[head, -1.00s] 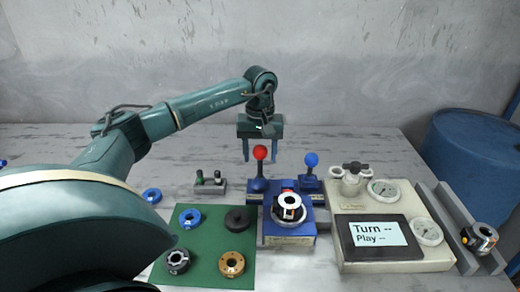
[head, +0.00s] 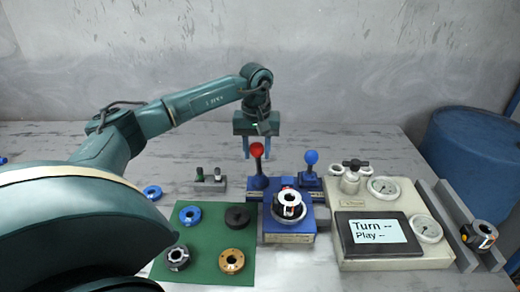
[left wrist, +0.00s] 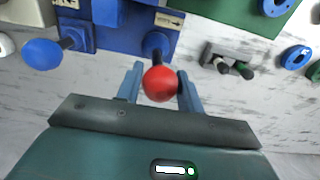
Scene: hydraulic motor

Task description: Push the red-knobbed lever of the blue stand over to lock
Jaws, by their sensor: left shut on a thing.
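The blue stand (head: 272,225) sits on the table near the middle, holding a round black-and-white motor part (head: 289,204). Its red-knobbed lever (head: 257,150) stands nearly upright at the stand's back left. My left gripper (head: 259,154) points down from above with a finger on each side of the red knob, shut on it. In the left wrist view the red knob (left wrist: 160,84) lies between the two blue-grey fingertips. The lever's lower shaft runs to a round blue base. My right gripper is not in view.
A blue-knobbed lever (head: 311,158) stands right of the red one. A small grey holder (head: 209,184) with pegs is to the left, and a green mat (head: 208,245) with several rings is in front left. A beige gauge panel (head: 385,265) is at right.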

